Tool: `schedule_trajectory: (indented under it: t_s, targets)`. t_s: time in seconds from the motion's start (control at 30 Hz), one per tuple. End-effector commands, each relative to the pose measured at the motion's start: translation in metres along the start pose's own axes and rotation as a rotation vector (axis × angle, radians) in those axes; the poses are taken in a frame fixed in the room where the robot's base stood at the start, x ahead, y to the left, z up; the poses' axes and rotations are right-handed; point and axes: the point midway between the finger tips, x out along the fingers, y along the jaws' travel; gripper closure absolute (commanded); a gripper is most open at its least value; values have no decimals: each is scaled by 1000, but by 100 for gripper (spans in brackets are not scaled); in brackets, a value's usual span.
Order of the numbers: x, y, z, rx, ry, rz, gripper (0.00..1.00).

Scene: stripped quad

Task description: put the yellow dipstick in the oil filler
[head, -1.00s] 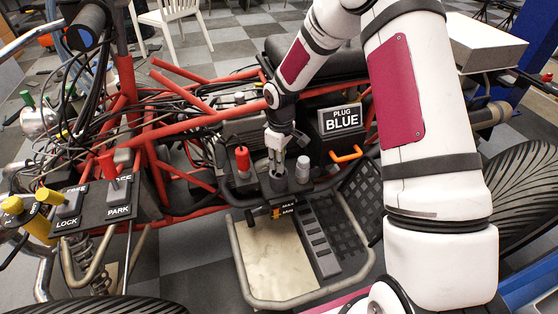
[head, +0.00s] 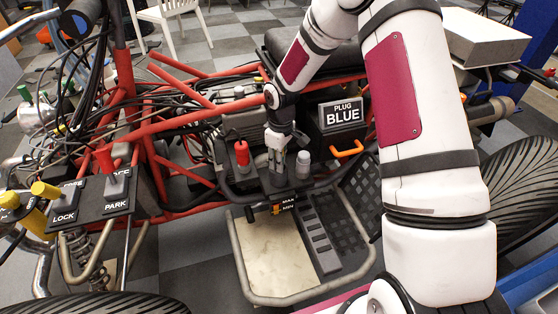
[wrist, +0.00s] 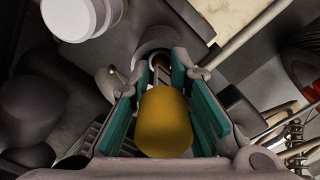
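The yellow dipstick (wrist: 165,122) shows in the wrist view as a rounded yellow head between the two teal finger pads. My gripper (wrist: 166,105) is shut on it, with a pad along each side. A thin shaft runs from the head toward a dark round collar, the oil filler (wrist: 158,44). The collar's opening lies just beyond the fingertips. I cannot tell whether the shaft's tip is inside it. In the head view my gripper (head: 278,158) points down at the dark engine block between a red cap and a grey cap; the dipstick is not clear there.
The red cap (head: 242,153) and grey cap (head: 303,160) stand close on either side of my gripper. A "PLUG BLUE" box (head: 343,117) with an orange handle (head: 346,150) is to the right. Red frame tubes (head: 190,115) and loose cables lie to the left.

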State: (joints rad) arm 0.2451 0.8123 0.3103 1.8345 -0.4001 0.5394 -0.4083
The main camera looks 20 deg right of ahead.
Motion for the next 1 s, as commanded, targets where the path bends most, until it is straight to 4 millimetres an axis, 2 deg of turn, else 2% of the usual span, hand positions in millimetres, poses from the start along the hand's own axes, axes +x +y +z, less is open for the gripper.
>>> schedule_trajectory:
  t_s: [0.33,0.47,0.57,0.8,1.0]
  targets:
    - [0,-1,0,0,-1,-2,64]
    - [-6,0,0,1,0,-1,64]
    - [-19,0,0,1,1,1,64]
    - [-68,1,0,1,3,2,64]
    - [-102,0,-1,1,2,1,64]
